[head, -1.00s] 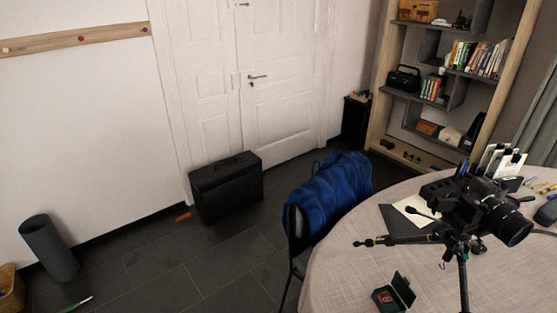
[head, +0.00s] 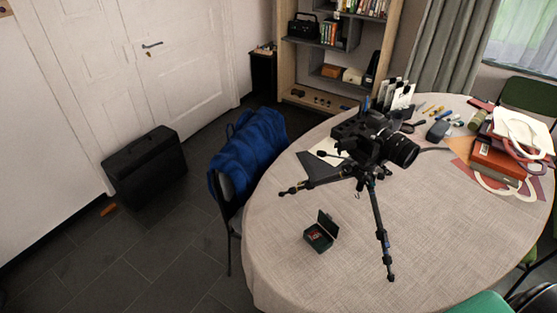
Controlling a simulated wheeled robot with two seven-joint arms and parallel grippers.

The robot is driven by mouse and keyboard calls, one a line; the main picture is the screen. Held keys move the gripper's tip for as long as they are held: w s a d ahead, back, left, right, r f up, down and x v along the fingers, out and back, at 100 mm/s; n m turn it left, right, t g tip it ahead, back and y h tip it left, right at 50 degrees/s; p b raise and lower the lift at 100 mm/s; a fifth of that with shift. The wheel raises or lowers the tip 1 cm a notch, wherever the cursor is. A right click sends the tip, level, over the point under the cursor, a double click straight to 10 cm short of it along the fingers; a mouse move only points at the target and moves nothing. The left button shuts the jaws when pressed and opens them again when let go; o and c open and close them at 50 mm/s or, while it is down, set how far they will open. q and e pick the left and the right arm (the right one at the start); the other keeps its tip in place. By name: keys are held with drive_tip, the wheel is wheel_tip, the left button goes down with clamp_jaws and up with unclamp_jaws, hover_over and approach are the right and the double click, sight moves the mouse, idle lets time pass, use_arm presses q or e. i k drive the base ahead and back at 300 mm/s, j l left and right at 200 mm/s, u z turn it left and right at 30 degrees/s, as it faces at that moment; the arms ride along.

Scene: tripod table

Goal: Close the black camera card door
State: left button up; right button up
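A black camera (head: 374,137) sits on a small black tripod (head: 378,222) standing on the round table (head: 300,275). Its lens points to the right. The card door cannot be made out at this distance, so I cannot tell how it stands. Neither of my grippers shows in the head view.
A small open box (head: 319,236) with a raised lid lies in front of the tripod. Books and a white bag (head: 522,130) lie at the right, and pens at the back. The front tabletop is clear. A black case (head: 145,167) stands by the door.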

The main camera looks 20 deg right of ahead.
sight(343, 144)
drive_tip(key=z, duration=1.05)
drive_tip(key=j+u, duration=0.15)
drive_tip(key=j, duration=0.2)
drive_tip(key=k, duration=0.05)
